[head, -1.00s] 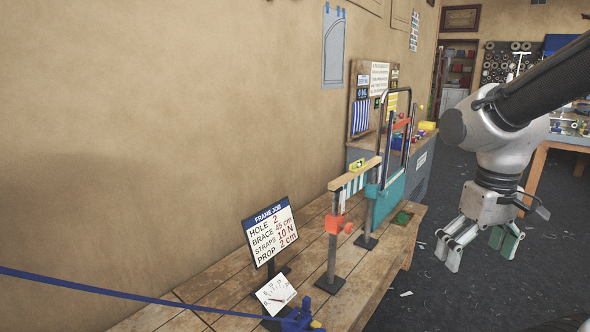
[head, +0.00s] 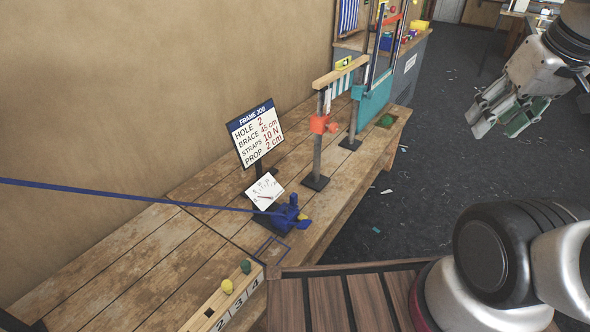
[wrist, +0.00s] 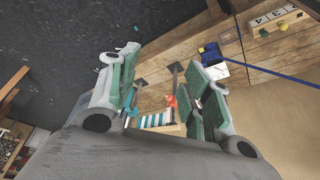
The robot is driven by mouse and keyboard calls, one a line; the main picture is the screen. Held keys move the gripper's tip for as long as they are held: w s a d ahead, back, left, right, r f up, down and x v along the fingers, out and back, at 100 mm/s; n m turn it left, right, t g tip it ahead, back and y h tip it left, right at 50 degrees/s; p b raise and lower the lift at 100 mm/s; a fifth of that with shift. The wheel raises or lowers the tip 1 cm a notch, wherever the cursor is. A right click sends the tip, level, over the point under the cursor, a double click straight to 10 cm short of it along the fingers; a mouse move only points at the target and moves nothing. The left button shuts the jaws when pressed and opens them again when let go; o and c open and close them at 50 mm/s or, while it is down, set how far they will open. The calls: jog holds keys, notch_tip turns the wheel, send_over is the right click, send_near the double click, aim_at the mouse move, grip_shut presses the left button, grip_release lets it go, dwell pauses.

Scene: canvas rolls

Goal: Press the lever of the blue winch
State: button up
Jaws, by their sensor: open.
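The blue winch (head: 283,213) sits on the wooden bench, near its front edge, below the small white dial card (head: 263,191). A blue strap (head: 130,195) runs from it to the left. A small yellow part (head: 303,217) shows at its right side; I cannot tell which piece is the lever. In the wrist view the winch (wrist: 209,52) is beyond my fingers, near the top. My gripper (head: 507,117) is open and empty, above the floor at the right, well apart from the winch. Its green-padded fingers show in the wrist view (wrist: 165,90).
A sign (head: 254,132) stands behind the winch. Posts with an orange clamp (head: 319,124) and a teal panel (head: 374,101) stand farther along the bench. A numbered block (head: 228,301) with yellow and green knobs is at the front. Dark floor (head: 390,210) lies open to the right.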

jog(key=w+a+f+g, duration=0.1)
jog(key=f, duration=0.1)
jog(key=w+a+f+n+g, duration=0.1)
jog(key=f, duration=0.1)
jog(key=w+a+f+n+g, duration=0.1)
jog(key=f, duration=0.1)
jog(key=shift+a, duration=0.25)
grip_shut()
jog(key=w+a+f+n+h, duration=0.1)
jog(key=w+a+f+n, duration=0.1)
jog(key=w+a+f, duration=0.45)
jog(key=w+a+f+n+g, duration=0.1)
jog(key=w+a+f+n, duration=0.2)
jog(key=f, duration=0.7)
jog(key=w+a+f+n+h, duration=0.15)
jog(key=w+a+f, duration=0.25)
jog(key=f, duration=0.4)
jog(key=w+a+f+n+y, duration=0.1)
jog(key=w+a+f+y, duration=0.1)
jog(key=a, duration=0.4)
jog(key=w+a+f+t+y, duration=0.1)
jog(key=w+a+f+y, duration=0.1)
jog(key=a, duration=0.5)
jog(key=shift+w+f+n+t+y, duration=0.25)
jog(key=shift+w+n+t+y, duration=0.15)
jog(key=shift+w, duration=0.65)
jog(key=shift+a, duration=0.1)
